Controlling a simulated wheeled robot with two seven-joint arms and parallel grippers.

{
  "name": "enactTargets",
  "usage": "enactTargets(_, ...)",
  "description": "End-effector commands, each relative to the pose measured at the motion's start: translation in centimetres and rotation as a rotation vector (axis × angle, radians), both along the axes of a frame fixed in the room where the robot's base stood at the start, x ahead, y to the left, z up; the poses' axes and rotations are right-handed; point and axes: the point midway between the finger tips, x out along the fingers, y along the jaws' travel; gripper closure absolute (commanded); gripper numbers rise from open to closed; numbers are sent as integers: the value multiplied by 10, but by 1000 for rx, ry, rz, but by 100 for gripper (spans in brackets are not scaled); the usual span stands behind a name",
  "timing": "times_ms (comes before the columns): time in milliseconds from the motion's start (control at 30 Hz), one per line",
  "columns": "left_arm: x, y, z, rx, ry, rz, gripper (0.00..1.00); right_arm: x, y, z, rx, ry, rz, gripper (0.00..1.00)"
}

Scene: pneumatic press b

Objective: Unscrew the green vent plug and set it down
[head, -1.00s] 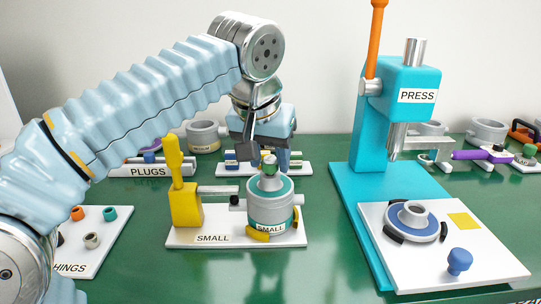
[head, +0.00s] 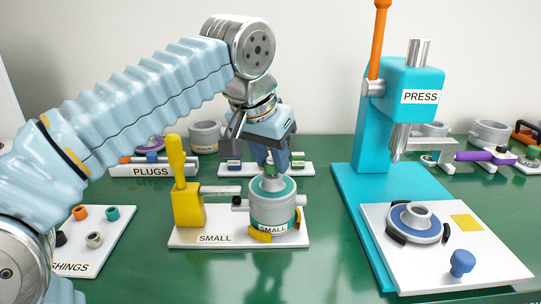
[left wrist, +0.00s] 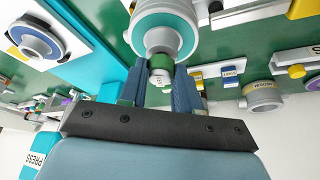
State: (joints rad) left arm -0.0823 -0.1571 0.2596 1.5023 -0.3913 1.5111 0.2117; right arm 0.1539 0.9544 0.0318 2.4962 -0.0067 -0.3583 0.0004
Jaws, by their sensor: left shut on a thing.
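The green vent plug (head: 270,170) is at the top of the grey cylinder (head: 272,213) with a teal ring, marked SMALL. My left gripper (head: 271,160) points down over the cylinder, shut on the plug. In the left wrist view the two blue fingers (left wrist: 160,72) stand either side of the green plug (left wrist: 161,61), in line with the cylinder's silver neck (left wrist: 160,40). I cannot tell whether the plug's thread is still engaged. My right gripper is not in view.
The cylinder stands on a white SMALL base (head: 215,238) beside a yellow clamp (head: 187,208). The turquoise press (head: 375,130) stands to the right. Behind are a PLUGS tray (head: 152,171) and another white tray (head: 235,168). Green table is clear in front.

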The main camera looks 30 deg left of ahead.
Motion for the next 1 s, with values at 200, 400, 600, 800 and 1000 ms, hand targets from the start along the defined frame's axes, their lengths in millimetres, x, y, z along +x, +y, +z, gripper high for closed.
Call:
enactTargets(200,1,-3,-1,4,4,388,85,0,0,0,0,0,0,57)
enactTargets(400,2,-5,0,3,3,730,85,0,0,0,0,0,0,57)
enactTargets(600,2,-4,0,1,1,846,85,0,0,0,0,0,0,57)
enactTargets(800,2,-4,0,1,2,844,60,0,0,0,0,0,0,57)
enactTargets(1000,2,-4,1,0,1,842,54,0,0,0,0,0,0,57)
